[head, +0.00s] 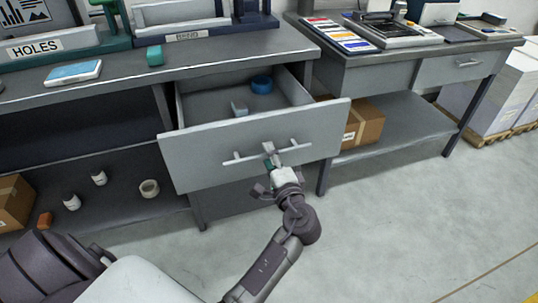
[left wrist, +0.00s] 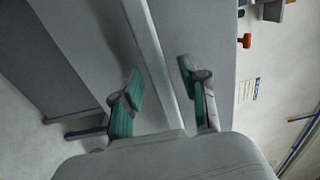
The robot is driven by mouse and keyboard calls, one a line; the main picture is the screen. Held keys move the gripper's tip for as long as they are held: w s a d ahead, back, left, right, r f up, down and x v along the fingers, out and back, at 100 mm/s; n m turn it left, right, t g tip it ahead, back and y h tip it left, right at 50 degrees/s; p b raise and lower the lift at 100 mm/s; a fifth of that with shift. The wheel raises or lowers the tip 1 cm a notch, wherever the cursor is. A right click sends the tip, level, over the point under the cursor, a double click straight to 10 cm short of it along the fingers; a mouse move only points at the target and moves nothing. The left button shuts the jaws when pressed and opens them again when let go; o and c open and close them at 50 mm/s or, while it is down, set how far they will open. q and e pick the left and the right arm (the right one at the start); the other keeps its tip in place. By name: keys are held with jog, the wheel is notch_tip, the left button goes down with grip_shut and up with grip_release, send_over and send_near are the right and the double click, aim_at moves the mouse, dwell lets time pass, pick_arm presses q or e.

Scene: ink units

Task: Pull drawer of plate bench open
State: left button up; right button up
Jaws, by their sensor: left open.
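The plate bench (head: 215,65) stands at the left and centre of the head view. Its grey drawer (head: 200,160) is pulled well out, so its inside is visible. A blue round thing (head: 261,84) and a small grey-green block (head: 239,108) lie in it. The bar handle (head: 240,157) runs across the drawer front. My left gripper (head: 272,158) is at the middle of the handle, with its fingers apart. In the left wrist view, the open left gripper (left wrist: 163,92) has a pale strip passing between its fingers; contact cannot be told. My right gripper is out of view.
Below the bench top, a shelf (head: 120,210) holds small white jars and a ring. A second bench (head: 400,130) with a cardboard box (head: 364,122) stands to the right. The floor (head: 420,220) in front is clear.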

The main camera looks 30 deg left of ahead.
pick_arm(q)
jog(key=v, duration=0.6)
jog(key=shift+s+d, duration=0.25)
jog(key=shift+d, duration=0.05)
